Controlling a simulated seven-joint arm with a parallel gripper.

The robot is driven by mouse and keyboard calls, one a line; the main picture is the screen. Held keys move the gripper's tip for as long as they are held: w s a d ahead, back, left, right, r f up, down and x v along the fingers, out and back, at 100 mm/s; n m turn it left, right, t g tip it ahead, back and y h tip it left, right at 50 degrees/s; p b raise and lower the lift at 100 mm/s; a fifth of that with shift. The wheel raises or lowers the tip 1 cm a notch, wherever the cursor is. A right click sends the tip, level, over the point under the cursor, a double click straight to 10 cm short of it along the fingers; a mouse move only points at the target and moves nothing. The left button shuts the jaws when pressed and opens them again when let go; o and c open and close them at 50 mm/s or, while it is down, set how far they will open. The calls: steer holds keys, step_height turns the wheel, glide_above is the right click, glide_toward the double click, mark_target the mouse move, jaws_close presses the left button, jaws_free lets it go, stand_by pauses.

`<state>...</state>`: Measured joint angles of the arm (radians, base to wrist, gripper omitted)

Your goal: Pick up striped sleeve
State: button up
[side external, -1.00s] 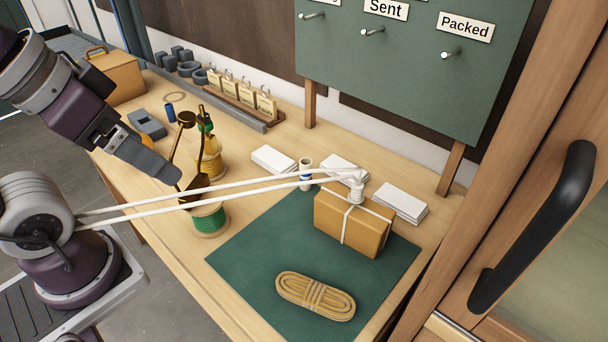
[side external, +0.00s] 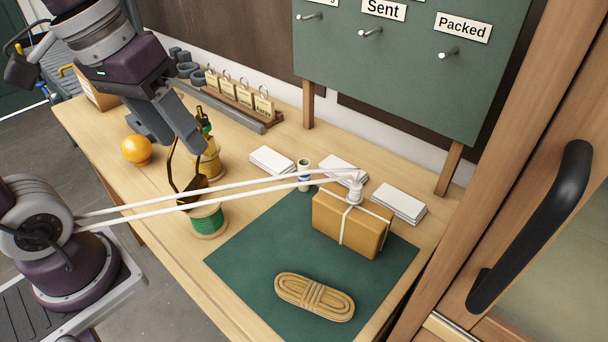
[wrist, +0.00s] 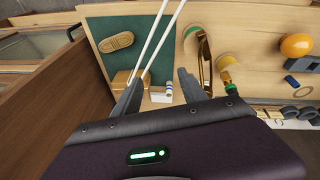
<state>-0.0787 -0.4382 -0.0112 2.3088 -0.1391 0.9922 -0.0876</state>
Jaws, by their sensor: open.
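The striped sleeve (side external: 304,174) is a small upright white cylinder with blue bands, standing on the table by the back edge of the green mat. It also shows in the wrist view (wrist: 169,92), between my fingers in the picture and beyond them. My gripper (side external: 180,143) is open and empty. It hangs above the table to the left of the sleeve, near the spools, and does not touch the sleeve. In the wrist view my fingers (wrist: 161,76) are spread apart.
A brass frame (side external: 180,170), green spool (side external: 208,219) and orange ball (side external: 136,150) lie left. A rope bundle (side external: 314,296) is on the mat (side external: 250,255).

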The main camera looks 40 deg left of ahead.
steer(key=w+f+n+g+h, duration=0.2)
steer(key=w+n+g+h, duration=0.15)
steer(key=w, duration=0.55)
steer(key=n+g+h, duration=0.1)
steer(key=n+h, duration=0.6)
steer(key=n, duration=0.2)
glide_above(308, 168)
steer(key=s+a, duration=0.2)
steer(key=a, duration=0.1)
step_height(308, 168, down, 14)
steer(key=w+f, duration=0.1)
steer(key=w+a+f+n+h, duration=0.1)
steer(key=f, duration=0.1)
steer(key=a+f+n+h, duration=0.1)
steer(key=f, duration=0.1)
steer(key=shift+w+a+f+n+t, duration=0.1)
steer(key=shift+w+f+n+t, duration=0.15)
steer(key=shift+w, duration=0.15)
steer(key=x, duration=0.7)
steer(key=shift+s, duration=0.15)
jaws_close()
